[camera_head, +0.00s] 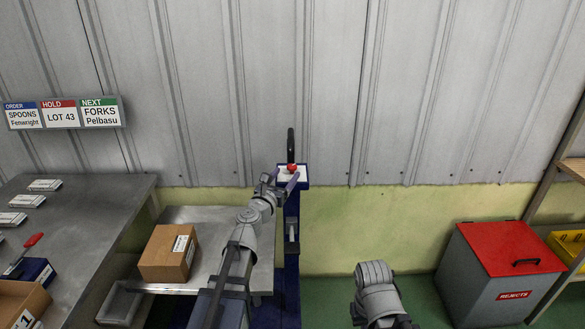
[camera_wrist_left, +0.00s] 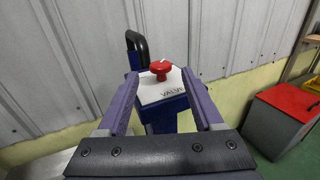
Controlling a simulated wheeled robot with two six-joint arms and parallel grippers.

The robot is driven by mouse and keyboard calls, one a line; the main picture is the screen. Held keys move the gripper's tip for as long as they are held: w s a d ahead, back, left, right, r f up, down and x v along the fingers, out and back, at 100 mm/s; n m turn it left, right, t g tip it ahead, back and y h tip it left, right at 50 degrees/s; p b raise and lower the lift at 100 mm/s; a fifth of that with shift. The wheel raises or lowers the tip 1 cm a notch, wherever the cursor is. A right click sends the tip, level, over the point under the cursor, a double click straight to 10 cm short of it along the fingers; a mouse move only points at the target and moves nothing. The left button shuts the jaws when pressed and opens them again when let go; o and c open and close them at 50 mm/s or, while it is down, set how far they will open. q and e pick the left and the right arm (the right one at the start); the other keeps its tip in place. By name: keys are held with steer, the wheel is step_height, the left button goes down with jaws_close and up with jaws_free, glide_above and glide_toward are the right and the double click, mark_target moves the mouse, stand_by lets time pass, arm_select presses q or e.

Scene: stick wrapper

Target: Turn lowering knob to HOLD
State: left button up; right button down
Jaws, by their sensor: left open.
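The red lowering knob (camera_head: 292,167) sits on a white plate (camera_wrist_left: 150,92) on top of a dark blue post (camera_head: 291,235). My left gripper (camera_head: 283,178) is open just in front of the plate. Its purple fingers stand to either side of the knob in the wrist view, with a gap to it; contact does not show. Which setting the knob points to cannot be read. Only a part of my right arm shows at the bottom.
A black upright handle (camera_head: 290,145) rises behind the knob, close to the corrugated wall. A cardboard box (camera_head: 168,252) stands on the bench at left. A red-lidded rejects bin (camera_head: 500,285) is at right. A sign board (camera_head: 64,114) reads ORDER, HOLD and NEXT.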

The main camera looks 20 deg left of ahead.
mark_target(290, 169)
arm_select(q)
steer(key=w, duration=0.5)
steer(key=shift+w+d, duration=0.35)
jaws_close()
